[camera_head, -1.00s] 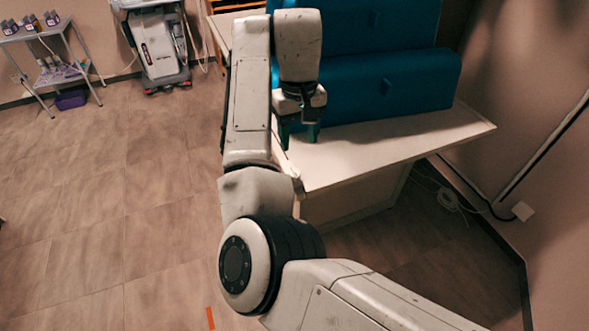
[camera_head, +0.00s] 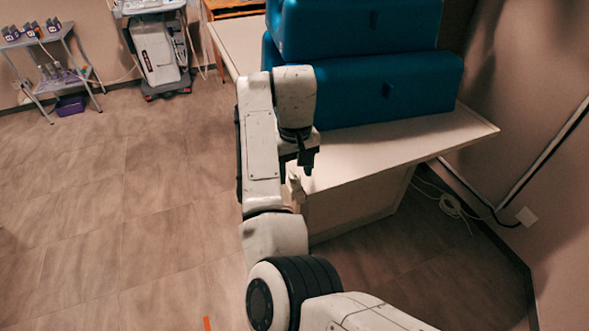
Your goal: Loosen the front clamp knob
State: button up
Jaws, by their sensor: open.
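A small pale fitting (camera_head: 296,187) sits at the left front edge of the white table (camera_head: 420,146). It may be the front clamp knob, but it is too small and too close to my arm to tell. My gripper (camera_head: 307,172) points down beside the table's left edge, a little above and to the right of this fitting. Its dark fingers are open and appear empty. I cannot tell whether they touch anything. My arm covers part of the table's left side.
Two large blue padded blocks (camera_head: 355,92) are stacked on the table behind my gripper. A wheeled machine (camera_head: 157,52) and a small metal trolley (camera_head: 38,42) stand at the back left. A cable coil (camera_head: 452,205) lies by the right wall. The floor at left is clear.

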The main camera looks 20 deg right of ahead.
jog(key=shift+c, duration=0.2)
jog(key=c, duration=1)
